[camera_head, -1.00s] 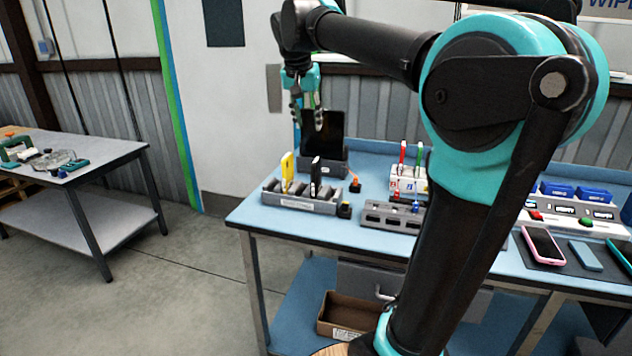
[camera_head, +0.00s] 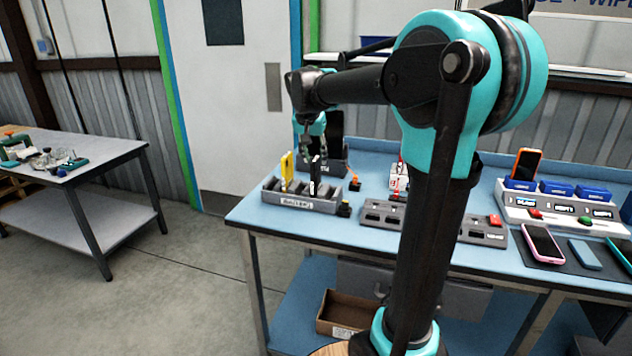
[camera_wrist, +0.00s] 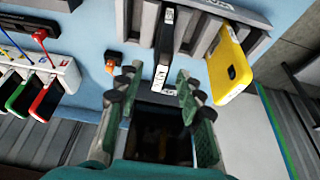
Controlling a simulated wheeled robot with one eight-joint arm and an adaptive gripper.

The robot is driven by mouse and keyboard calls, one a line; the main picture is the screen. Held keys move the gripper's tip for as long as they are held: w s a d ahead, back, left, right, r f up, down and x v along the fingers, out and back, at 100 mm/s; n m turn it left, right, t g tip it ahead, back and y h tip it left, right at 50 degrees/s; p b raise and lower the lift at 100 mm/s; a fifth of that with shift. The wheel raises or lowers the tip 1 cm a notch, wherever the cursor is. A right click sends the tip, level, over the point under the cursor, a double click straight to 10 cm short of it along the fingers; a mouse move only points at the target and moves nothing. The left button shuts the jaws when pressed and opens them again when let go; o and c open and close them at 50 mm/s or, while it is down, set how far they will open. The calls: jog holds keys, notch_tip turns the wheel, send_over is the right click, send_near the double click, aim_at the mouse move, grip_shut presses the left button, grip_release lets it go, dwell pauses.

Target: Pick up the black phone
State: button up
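The black phone (camera_head: 315,178) stands upright in a slot of the grey rack (camera_head: 312,203) on the blue bench, beside a yellow phone (camera_head: 287,172). In the wrist view the black phone (camera_wrist: 165,50) is seen edge-on, with the yellow phone (camera_wrist: 228,65) to its right. My gripper (camera_head: 317,163) is just above the rack. In the wrist view my gripper (camera_wrist: 158,82) is open, its fingers spread either side of the black phone's near end, with gaps showing. The phone's lower part is hidden in the slot.
A dark tablet (camera_head: 335,125) stands in a dock behind the rack. A grey slotted strip (camera_head: 382,214) lies further right. Part of the bench is hidden by my arm.

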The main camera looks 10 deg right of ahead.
aim_at(316, 180)
jog(key=shift+x, duration=1.4)
jog(key=shift+c, duration=0.5)
grip_shut()
